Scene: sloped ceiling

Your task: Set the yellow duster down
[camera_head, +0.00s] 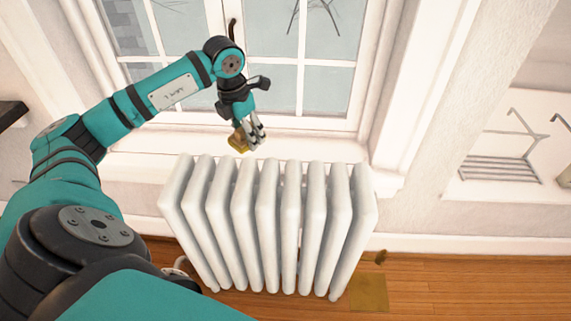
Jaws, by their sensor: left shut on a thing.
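The yellow duster (238,140) is a small yellow-brown piece at the fingertips of my left gripper (251,134). My left arm comes in from the left, and its gripper points down, shut on the duster. In the picture they sit just above the back left part of the white radiator, in front of the window sill. I cannot tell whether the duster touches the sill or hangs above it. The fingers hide part of the duster. My right gripper is not in view.
A white ribbed radiator (268,225) stands on the wooden floor (450,290) below the window sill (140,175). The window (320,50) is behind. A wire rack (500,168) is at the right. A yellow-brown flat patch (369,292) lies on the floor right of the radiator.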

